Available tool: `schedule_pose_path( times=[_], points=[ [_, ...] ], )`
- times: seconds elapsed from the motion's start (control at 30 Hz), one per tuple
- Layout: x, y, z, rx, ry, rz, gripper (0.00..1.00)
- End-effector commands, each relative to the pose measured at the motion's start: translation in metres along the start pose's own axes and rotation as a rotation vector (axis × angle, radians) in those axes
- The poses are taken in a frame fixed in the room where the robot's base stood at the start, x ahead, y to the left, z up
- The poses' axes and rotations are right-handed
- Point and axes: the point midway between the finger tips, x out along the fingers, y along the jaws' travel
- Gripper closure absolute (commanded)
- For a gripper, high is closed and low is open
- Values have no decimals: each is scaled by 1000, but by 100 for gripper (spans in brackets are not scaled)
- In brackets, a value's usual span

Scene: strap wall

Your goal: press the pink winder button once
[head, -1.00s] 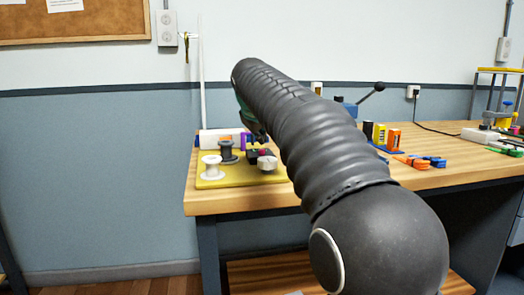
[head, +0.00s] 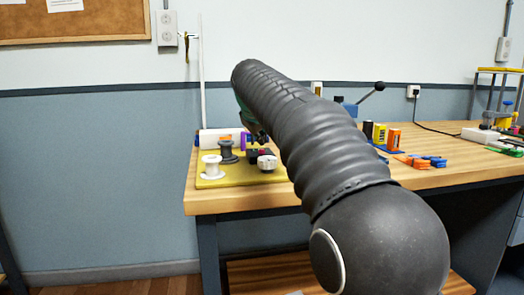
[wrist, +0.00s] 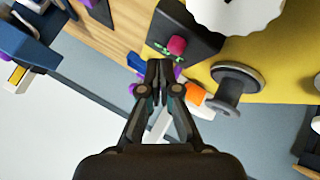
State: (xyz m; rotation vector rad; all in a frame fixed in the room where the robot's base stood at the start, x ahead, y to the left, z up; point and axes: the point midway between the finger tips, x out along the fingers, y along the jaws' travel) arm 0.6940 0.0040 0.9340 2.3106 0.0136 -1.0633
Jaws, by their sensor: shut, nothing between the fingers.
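The pink winder button (wrist: 176,45) sits on a dark box (wrist: 190,25) in the wrist view. My gripper (wrist: 158,66) is shut and empty, its fingertips just below and left of the button in that picture. I see no contact, but the height between them is hard to judge. In the head view the dark box (head: 256,153) stands on the yellow board (head: 240,179), with my gripper (head: 260,138) just above it, partly hidden by my arm.
A white ribbed knob (wrist: 236,10) is close to the button. A grey spool (wrist: 236,88) stands on the board, with a white spool (head: 211,167) nearby. Batteries (head: 386,136) and clamps (head: 420,161) lie to the right on the wooden bench (head: 440,180).

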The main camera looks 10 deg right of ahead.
Motion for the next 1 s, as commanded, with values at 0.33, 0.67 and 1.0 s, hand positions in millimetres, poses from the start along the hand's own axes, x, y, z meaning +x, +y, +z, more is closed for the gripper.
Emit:
schedule_pose_path(
  times=[0.33,0.67,1.0],
  points=[
    [3,-2,2,0,0,0,100],
    [4,-3,3,0,0,0,100],
    [7,-5,5,0,-1,0,100]
  ],
)
